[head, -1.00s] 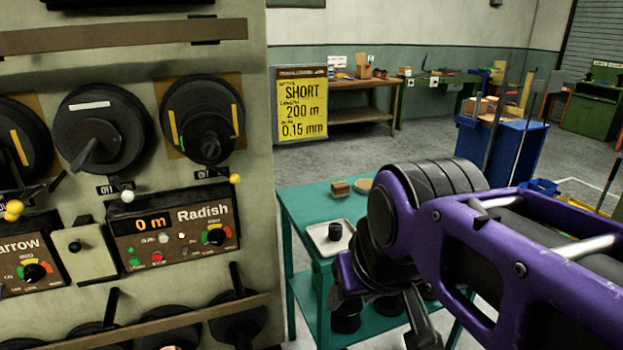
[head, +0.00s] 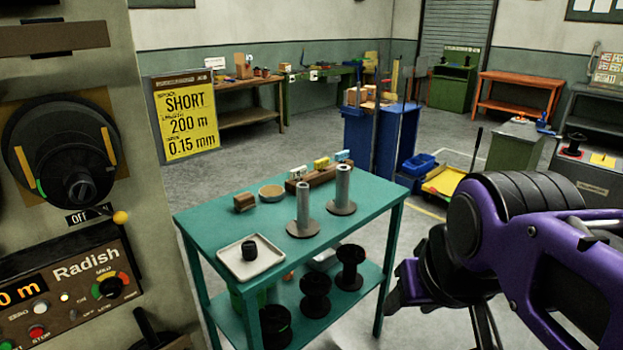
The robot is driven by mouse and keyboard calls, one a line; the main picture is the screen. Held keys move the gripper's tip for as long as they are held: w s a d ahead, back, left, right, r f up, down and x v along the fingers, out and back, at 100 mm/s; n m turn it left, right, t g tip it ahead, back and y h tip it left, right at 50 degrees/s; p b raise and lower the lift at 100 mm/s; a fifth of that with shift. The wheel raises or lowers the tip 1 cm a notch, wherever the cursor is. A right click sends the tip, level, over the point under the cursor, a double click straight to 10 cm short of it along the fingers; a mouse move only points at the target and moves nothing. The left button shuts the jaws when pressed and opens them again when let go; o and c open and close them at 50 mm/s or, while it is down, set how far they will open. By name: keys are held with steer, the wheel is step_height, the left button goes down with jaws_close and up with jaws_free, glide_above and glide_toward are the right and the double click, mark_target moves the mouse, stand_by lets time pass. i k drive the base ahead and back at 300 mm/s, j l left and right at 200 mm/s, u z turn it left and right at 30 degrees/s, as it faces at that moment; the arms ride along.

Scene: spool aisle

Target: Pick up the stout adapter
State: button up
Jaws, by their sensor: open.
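A short, stout black piece (head: 249,250), which looks like the stout adapter, stands in a white tray (head: 232,267) at the near left of the teal table (head: 205,222). My gripper (head: 440,300) is at the lower right, beyond the table's right edge, apart from the adapter and holding nothing that I can see. It is open, though my purple arm and the frame's lower edge hide part of its fingers.
Two grey upright posts on round bases (head: 304,215) (head: 342,192) stand right of the tray. A brown block (head: 244,202), a round dish (head: 271,192) and a labelled wooden rack (head: 318,178) lie behind. A machine panel (head: 85,265) borders the left.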

mark_target(341, 206)
steer(key=u, duration=1.95)
steer(key=z, duration=1.95)
steer(key=i+l+u, duration=0.35)
steer(key=i+l, duration=0.3)
